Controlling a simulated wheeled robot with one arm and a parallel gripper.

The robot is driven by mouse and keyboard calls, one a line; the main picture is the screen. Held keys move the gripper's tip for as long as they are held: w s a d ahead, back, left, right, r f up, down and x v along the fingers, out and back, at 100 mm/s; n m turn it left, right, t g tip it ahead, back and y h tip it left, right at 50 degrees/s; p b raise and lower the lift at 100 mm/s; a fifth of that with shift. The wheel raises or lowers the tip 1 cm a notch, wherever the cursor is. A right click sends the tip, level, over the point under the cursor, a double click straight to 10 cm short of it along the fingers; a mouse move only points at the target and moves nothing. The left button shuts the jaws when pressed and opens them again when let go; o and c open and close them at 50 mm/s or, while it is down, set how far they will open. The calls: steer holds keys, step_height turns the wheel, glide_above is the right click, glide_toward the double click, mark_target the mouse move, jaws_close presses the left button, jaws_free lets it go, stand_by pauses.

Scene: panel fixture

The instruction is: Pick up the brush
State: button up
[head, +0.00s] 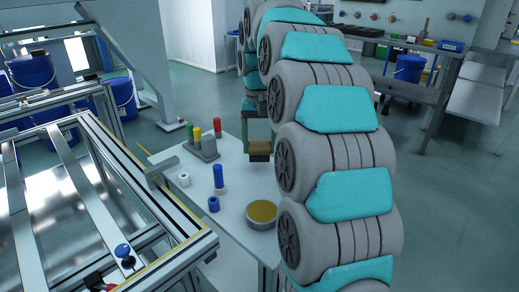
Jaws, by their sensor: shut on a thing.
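The brush (260,149) has a tan body with a dark lower part. It is in the head view, over the right part of the small grey table (238,184). My gripper (259,139) comes down from above with a finger on each side of the brush and is shut on it. The gap between the brush and the tabletop is hard to judge from this angle. My own arm hides the table's right side.
A round tin with a yellow-brown top (262,213) stands at the table's front. A grey holder (203,149) with coloured cylinders, a blue cylinder (218,177), a blue ring (213,204) and a white ring (184,179) are nearby. A metal frame (150,195) borders the left.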

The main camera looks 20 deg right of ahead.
steer(key=shift+r, duration=0.65)
steer(key=shift+s, duration=0.25)
steer(key=s+a+r+b, duration=0.1)
steer(key=s+b, duration=0.1)
steer(key=s, duration=1.3)
steer(key=shift+s+a+r, duration=0.25)
steer(key=shift+a, duration=0.05)
steer(key=o, duration=0.9)
steer(key=c, duration=0.5)
steer(key=shift+d, duration=0.1)
steer(key=shift+c, duration=0.3)
